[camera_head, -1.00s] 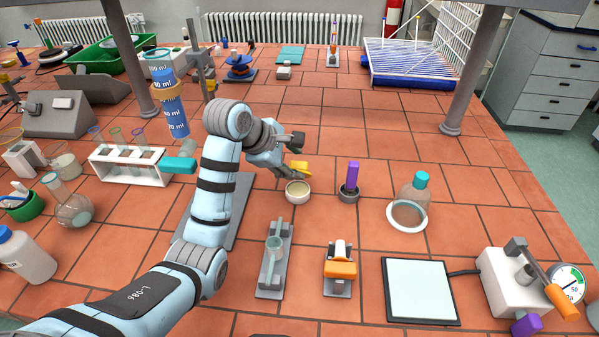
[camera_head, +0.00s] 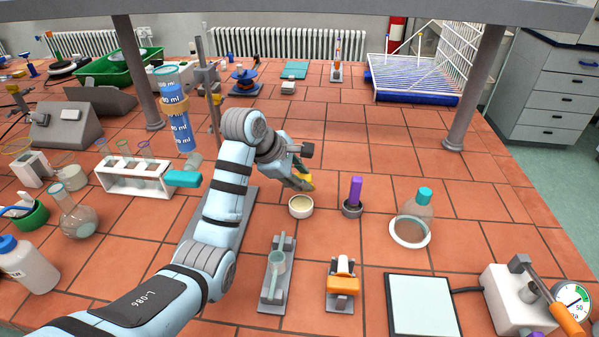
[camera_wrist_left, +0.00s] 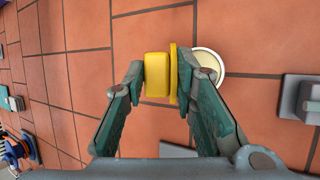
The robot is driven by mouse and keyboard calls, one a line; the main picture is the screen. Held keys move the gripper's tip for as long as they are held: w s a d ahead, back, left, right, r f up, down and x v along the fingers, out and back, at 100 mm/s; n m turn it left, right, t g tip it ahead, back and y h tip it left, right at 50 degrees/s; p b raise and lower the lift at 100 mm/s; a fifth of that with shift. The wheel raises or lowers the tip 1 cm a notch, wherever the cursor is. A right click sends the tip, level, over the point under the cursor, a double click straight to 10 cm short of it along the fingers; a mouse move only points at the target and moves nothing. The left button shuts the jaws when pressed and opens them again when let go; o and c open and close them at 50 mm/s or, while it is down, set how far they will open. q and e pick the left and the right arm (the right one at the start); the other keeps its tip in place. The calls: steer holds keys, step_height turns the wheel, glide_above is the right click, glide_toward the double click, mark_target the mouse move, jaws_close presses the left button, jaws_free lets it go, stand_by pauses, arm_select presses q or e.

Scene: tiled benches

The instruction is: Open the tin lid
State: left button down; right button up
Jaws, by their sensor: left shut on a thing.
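The tin (camera_head: 300,207) is a small round white pot on the tiled bench, with its top open and a cream-coloured inside showing. My left gripper (camera_wrist_left: 160,80) is shut on this lid. In the head view the left gripper (camera_head: 299,179) holds the yellow lid (camera_head: 306,182) just behind and above the tin. My right gripper is in neither view.
A small dark pot with a purple handle (camera_head: 355,192) stands right of the tin. A flask with a teal stopper (camera_head: 416,205) is farther right. Two small stands (camera_head: 277,272) (camera_head: 343,287) are in front. Bare tiles lie behind the tin.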

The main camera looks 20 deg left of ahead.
arm_select(q)
steer(key=g, duration=0.1)
steer(key=w+g+p, duration=0.1)
steer(key=w, duration=0.1)
steer(key=shift+w+a+r+n+g+p, duration=0.2)
steer(key=shift+a+r+n+g+p, duration=0.1)
steer(key=shift+g+p, duration=0.1)
steer(key=shift+w+f+b, duration=0.2)
steer(key=shift+w+b, duration=0.05)
steer(key=shift+b, duration=0.15)
steer(key=shift+g+h+b, duration=0.3)
steer(key=shift+g+b, duration=0.1)
steer(key=shift+g, duration=0.2)
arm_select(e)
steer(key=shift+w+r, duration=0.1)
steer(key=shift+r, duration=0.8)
arm_select(q)
steer(key=c, duration=1.4)
jaws_free()
steer(key=shift+f, duration=0.1)
